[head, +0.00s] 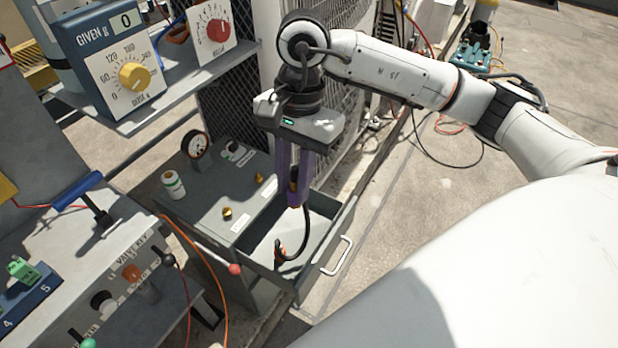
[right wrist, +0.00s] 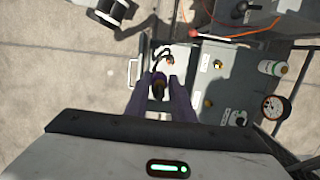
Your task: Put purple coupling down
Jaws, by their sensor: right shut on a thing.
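My right gripper (head: 293,190) points down over an open grey drawer (head: 324,283). Its two purple fingers are shut on the coupling (head: 294,184), a dark piece with an orange-brown band; any purple on it cannot be told from the fingers. A black hose (head: 305,232) hangs from the coupling into the drawer, with an orange-banded end (head: 278,250) low down by the drawer's left wall. In the right wrist view the coupling (right wrist: 158,84) sits between the fingertips, with the pale drawer floor beyond. My left gripper is not in view.
Left of the drawer, the grey cabinet top carries a gauge (head: 196,146), a white canister (head: 173,185) and brass fittings (head: 227,213). A dial box (head: 124,75) stands on a shelf above. A mesh fence (head: 235,110) is behind. The drawer's middle floor looks clear.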

